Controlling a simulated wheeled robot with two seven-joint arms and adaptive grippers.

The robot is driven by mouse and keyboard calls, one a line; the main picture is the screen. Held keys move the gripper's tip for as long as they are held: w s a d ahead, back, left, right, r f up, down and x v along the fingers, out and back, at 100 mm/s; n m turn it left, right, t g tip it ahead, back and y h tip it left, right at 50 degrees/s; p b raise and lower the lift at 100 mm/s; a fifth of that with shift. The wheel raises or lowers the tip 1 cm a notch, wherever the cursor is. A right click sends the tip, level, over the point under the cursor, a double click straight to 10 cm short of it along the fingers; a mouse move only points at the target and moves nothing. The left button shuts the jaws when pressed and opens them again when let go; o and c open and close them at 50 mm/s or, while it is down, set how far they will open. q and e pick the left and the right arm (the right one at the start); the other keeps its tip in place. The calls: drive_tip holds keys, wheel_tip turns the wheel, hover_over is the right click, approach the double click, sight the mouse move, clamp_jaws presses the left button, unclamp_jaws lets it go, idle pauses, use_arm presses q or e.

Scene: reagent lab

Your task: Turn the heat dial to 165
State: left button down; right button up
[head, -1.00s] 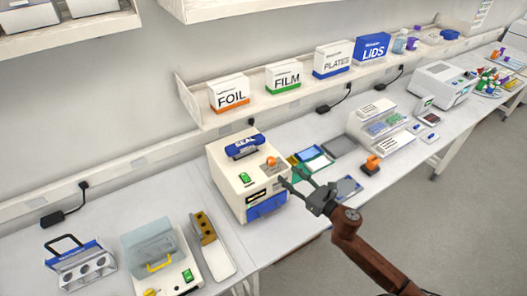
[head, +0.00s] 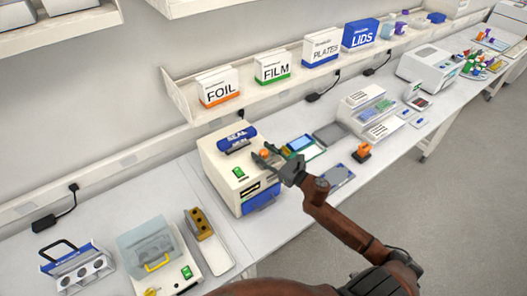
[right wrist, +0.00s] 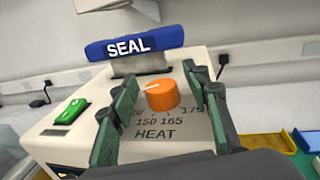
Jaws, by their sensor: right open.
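The orange heat dial (right wrist: 162,96) sits on top of the cream sealer (head: 215,165), and it also shows in the head view (head: 264,154). A white line on the dial points to the upper left in the right wrist view. The numbers 150, 165 and 175 are printed on the near side of the dial, above the word HEAT (right wrist: 156,134). My right gripper (head: 268,158) is open, with one finger on each side of the dial and visible gaps between. My left gripper is not in view.
The blue SEAL handle (right wrist: 135,46) stands behind the dial, and a green switch (right wrist: 71,111) lies to its left. Plates and an orange-topped item (head: 362,151) lie on the bench to the right. A shelf with boxes (head: 272,67) runs above.

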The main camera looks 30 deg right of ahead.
drive_tip(key=shift+w, duration=0.1)
drive_tip(key=shift+c, duration=0.6)
drive_tip(key=c, duration=1.1)
